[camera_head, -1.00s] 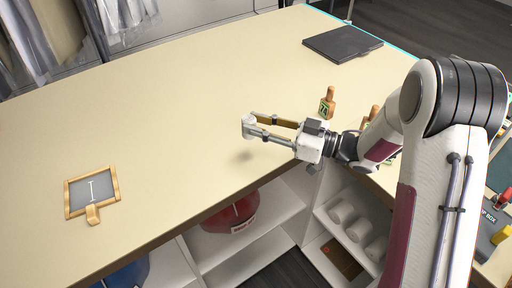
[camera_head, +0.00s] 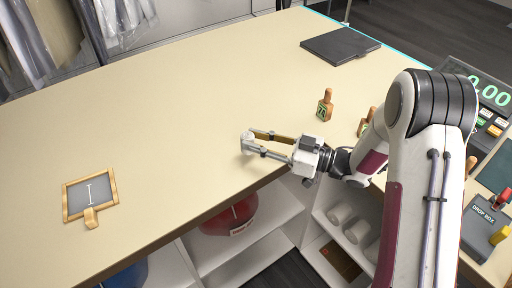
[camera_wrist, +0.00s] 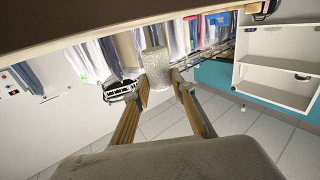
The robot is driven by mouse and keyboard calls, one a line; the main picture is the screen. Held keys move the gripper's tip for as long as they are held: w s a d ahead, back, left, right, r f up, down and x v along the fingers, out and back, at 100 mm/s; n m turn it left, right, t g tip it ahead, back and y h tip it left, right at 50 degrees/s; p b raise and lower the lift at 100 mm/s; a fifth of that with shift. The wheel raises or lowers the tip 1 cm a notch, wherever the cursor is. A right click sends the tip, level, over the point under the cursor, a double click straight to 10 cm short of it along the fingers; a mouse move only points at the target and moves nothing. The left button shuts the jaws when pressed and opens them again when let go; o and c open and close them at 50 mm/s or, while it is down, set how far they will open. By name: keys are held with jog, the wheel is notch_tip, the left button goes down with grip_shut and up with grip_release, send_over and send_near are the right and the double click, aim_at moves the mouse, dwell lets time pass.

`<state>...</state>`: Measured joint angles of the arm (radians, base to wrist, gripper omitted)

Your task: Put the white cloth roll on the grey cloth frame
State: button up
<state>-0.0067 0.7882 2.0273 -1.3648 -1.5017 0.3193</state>
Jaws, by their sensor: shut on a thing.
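The white cloth roll (camera_head: 246,143) is between the fingertips of my gripper (camera_head: 256,144), above the counter near its front edge. It also shows in the wrist view (camera_wrist: 156,68), upright between the two fingers of my gripper (camera_wrist: 160,85), which are shut on it. The grey cloth frame (camera_head: 76,203) lies flat on the counter at the left. It has a wooden border, a white I-shaped mark and a wooden tab at its front edge. My gripper is well to the right of it and apart from it.
The counter (camera_head: 165,125) is clear between my gripper and the frame. A dark flat case (camera_head: 340,45) lies at the back right. A wooden piece with a green number tag (camera_head: 325,105) stands right of my gripper. More white rolls (camera_head: 340,213) lie on a shelf below.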

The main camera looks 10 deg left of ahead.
jog(key=shift+f, duration=1.4)
jog(key=shift+f, duration=0.25)
jog(key=o, duration=0.8)
jog(key=v, duration=0.8)
jog(key=shift+s+f, duration=0.2)
jog(key=shift+f, duration=0.05)
jog(key=shift+w+a, duration=0.1)
jog(key=shift+a, duration=0.05)
